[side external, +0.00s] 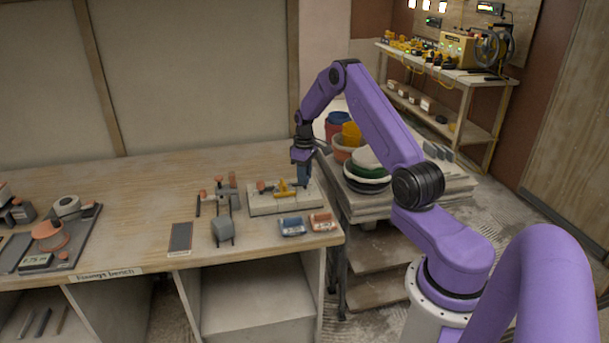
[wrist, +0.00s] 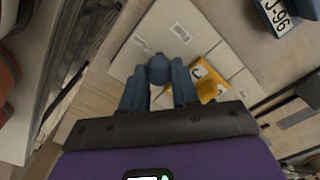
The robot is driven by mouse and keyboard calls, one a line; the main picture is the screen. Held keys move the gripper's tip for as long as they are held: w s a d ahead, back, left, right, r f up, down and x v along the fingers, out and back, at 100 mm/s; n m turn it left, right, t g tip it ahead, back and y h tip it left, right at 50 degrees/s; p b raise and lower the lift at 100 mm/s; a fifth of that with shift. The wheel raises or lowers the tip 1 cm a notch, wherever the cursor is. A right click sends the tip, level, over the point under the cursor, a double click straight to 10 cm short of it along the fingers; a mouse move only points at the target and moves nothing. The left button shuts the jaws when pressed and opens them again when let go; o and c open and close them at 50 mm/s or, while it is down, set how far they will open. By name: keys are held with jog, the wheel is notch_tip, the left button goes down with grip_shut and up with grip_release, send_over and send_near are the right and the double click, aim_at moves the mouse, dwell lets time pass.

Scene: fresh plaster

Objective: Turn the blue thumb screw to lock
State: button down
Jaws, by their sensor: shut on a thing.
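The blue thumb screw (wrist: 158,68) shows in the wrist view as a rounded blue knob between the two blue fingers of my gripper (wrist: 158,88). The fingers are shut on it, one on each side. The screw stands at a pale block (wrist: 135,50) with a printed label. In the side view my gripper (side external: 302,180) points down at the right end of the pale block (side external: 262,207); its fingers hide the screw there. A yellow part (wrist: 208,80) sits just right of the fingers in the wrist view, also seen in the side view (side external: 284,189).
An orange knob (side external: 261,186) stands on the block's left part. Blue (side external: 292,226) and orange (side external: 321,222) boxes lie in front of it. A grey clamp-like tool (side external: 222,231) is to the left. Stacked bowls (side external: 366,176) stand on a cart to the right.

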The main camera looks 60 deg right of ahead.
jog(key=shift+n, duration=0.6)
jog(key=c, duration=0.8)
grip_release()
jog(key=shift+c, duration=0.2)
notch_tip(320, 180, up, 18)
jog(key=shift+f, duration=0.25)
